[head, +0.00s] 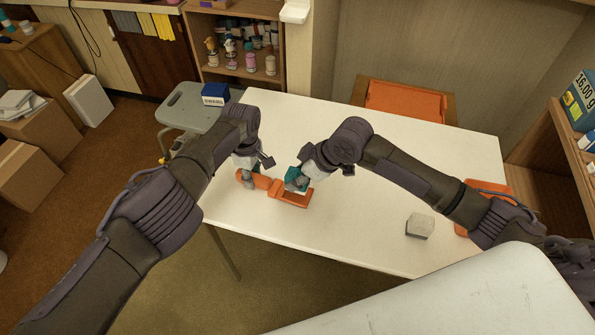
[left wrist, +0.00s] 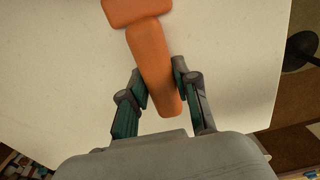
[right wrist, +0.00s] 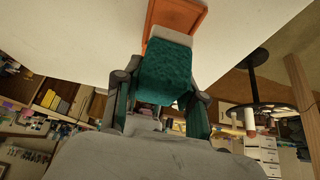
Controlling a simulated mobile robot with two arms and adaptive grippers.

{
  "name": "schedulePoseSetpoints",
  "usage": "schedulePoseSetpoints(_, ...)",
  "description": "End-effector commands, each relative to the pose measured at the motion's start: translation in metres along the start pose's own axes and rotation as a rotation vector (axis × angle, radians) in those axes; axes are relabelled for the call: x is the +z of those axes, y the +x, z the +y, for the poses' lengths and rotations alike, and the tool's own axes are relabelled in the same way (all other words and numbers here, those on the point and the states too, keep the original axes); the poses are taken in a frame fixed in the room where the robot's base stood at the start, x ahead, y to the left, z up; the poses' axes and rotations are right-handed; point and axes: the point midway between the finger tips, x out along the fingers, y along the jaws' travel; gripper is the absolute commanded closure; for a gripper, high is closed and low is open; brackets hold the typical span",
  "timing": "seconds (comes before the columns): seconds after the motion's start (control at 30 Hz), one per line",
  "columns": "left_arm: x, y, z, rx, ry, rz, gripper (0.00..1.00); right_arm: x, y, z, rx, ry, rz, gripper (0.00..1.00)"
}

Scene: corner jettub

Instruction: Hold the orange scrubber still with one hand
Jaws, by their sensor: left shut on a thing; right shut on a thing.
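The orange scrubber (head: 276,187) lies on the white table, its handle to the left and its wider, tray-like head to the right. My left gripper (head: 249,178) is shut on the handle; the left wrist view shows the handle (left wrist: 152,62) between its fingers. My right gripper (head: 296,182) is shut on a teal sponge-like block with a pale layer; it shows clearly in the right wrist view (right wrist: 165,75). The block is at the scrubber's head (right wrist: 178,15). I cannot tell whether they touch.
A grey block (head: 420,226) stands on the white table (head: 340,235) at the right. An orange item (head: 490,186) lies partly behind my right arm. A grey stool (head: 185,108) with a blue box (head: 215,93) stands at the back left.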

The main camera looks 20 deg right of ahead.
Motion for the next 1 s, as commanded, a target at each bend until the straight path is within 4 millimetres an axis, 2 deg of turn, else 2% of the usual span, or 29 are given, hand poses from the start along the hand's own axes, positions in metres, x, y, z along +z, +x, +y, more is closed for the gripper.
schedulePoseSetpoints(0.03, 0.001, 0.005, -0.003, -0.009, -0.003, -0.005, 1.0, 0.002, 0.004, 0.0, -0.001, 0.0, 0.0, 0.99)
schedulePoseSetpoints(0.43, 0.001, 0.005, -0.003, -0.009, -0.003, -0.005, 1.0, 0.015, 0.024, -0.001, -0.001, 0.0, 0.0, 0.99)
schedulePoseSetpoints(1.0, 0.001, 0.005, -0.003, -0.009, -0.002, -0.005, 1.0, 0.017, 0.027, 0.0, 0.0, -0.001, 0.001, 0.99)
